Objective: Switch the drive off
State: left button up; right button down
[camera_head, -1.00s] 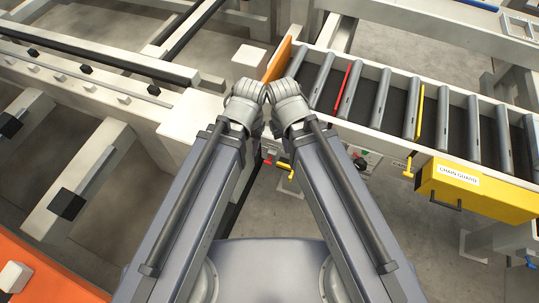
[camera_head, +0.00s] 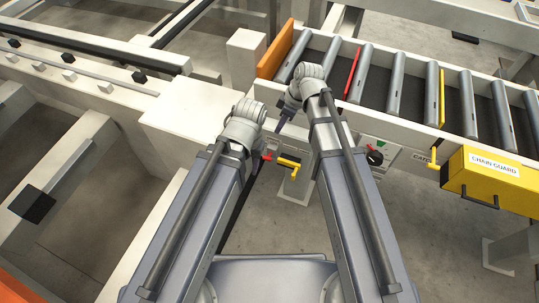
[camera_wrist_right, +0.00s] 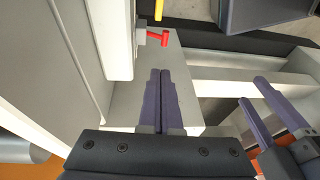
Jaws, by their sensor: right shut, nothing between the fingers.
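A black rotary knob (camera_head: 375,157) sits on a light panel on the side of the roller conveyor, to the right of my right forearm. A small green spot shows above it. Its marking and setting are too small to read. My right gripper (camera_head: 281,124) is shut and empty, left of the knob and apart from it, by the conveyor's end. In the right wrist view its fingers (camera_wrist_right: 161,98) lie together over a pale surface. My left gripper (camera_head: 264,158) is mostly hidden by its wrist; in the right wrist view its fingers (camera_wrist_right: 268,112) stand apart.
A yellow lever with a red end (camera_head: 288,162) sticks out below the conveyor, close to my left gripper; it shows in the right wrist view (camera_wrist_right: 157,38). A yellow chain guard box (camera_head: 492,178) hangs at right. An orange plate (camera_head: 274,49) closes the conveyor's end.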

dwell(0.3)
jog(key=b, duration=1.3)
send_near(269, 158)
jog(key=x, duration=0.6)
jog(key=shift+w+a+f, duration=0.15)
jog(key=shift+w+a, duration=0.15)
jog(key=shift+a, duration=0.2)
jog(key=shift+s+a+f+t+b, duration=0.1)
jog(key=shift+s+f+t+b, duration=0.15)
jog(key=shift+t+b, duration=0.15)
